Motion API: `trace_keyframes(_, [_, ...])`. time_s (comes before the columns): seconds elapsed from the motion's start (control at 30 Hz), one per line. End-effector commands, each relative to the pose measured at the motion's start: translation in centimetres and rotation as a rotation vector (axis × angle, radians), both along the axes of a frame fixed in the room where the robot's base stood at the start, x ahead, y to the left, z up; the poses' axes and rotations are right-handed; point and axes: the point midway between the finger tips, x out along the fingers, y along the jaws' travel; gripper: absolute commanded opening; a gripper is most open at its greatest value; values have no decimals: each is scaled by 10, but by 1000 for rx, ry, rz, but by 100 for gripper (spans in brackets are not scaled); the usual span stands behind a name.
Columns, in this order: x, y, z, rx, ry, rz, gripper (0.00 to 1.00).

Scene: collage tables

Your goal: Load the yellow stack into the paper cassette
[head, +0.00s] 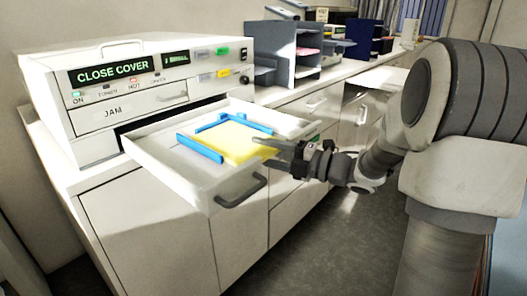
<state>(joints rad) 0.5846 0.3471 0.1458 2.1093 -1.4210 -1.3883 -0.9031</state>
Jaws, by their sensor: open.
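The paper cassette (187,180) is a white tray pulled out from the front of the printer, with blue guides (201,149) inside it. The yellow stack (236,143) lies flat in the cassette, between the blue guides on its left and far sides. My gripper (272,147) is at the stack's right edge, over the tray, with its fingers pointing left. It is open. Whether the fingers touch the stack is too small to tell.
The white printer (150,85) shows "CLOSE COVER" and "JAM". The cassette's dark handle (243,192) sticks out at its front. A dark blue sorter (292,50) stands farther along the counter. Open floor (345,235) lies in front of the cabinets.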

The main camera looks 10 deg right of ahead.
Motion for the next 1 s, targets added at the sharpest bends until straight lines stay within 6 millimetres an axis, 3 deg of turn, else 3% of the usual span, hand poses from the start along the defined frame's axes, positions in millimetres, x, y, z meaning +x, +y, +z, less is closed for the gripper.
trace_keyframes(0.27, [-12,-17,0,-1,2,-4,50])
trace_keyframes(0.7, [-78,-98,0,-1,1,-5,50])
trace_keyframes(1.0, [-106,-132,0,0,0,-1,50])
